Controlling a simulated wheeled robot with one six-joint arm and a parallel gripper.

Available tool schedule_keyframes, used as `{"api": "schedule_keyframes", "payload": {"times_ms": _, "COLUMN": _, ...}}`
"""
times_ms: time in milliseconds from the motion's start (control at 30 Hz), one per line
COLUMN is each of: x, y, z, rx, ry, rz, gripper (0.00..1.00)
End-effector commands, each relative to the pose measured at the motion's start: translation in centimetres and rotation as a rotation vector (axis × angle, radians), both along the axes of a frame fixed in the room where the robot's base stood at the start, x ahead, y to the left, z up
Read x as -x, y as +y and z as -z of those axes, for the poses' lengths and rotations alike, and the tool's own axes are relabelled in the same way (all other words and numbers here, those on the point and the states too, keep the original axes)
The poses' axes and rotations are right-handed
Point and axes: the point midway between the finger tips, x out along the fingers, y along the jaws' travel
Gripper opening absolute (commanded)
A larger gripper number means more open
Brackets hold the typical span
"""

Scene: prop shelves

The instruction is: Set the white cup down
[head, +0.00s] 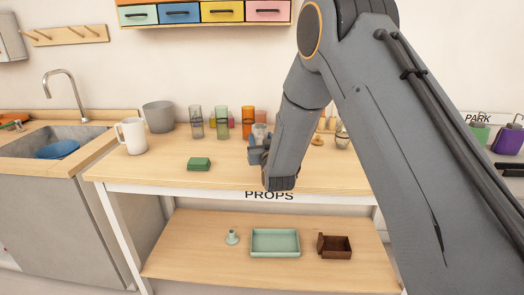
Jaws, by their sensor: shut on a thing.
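My gripper (257,152) is over the front middle of the upper wooden shelf (225,178), partly hidden by my own arm. A small pale cup (260,131) shows just above the jaws, and they appear shut on it. It looks whitish and seems upright. Its lower part is hidden by the gripper, so I cannot tell whether it touches the shelf. A taller white jug with a handle (132,136) stands apart at the left end of the shelf.
A grey pot (158,117), tinted glasses (222,122) and small bottles stand along the back. The lower shelf holds a green tray (275,242) and brown box (335,247). The front left of the upper shelf is clear.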

Motion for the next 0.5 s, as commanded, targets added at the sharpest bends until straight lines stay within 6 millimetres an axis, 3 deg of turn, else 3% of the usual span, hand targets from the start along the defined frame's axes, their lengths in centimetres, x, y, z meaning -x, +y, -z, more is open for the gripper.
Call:
{"api": "schedule_keyframes", "payload": {"times_ms": 333, "x": -0.1, "y": -0.2, "z": 3.8, "rx": 0.000, "ry": 0.001, "rz": 0.003, "gripper": 0.17}}
{"api": "schedule_keyframes", "payload": {"times_ms": 500, "x": -0.1, "y": -0.3, "z": 4.5, "rx": 0.000, "ry": -0.002, "rz": 0.004, "gripper": 0.17}}
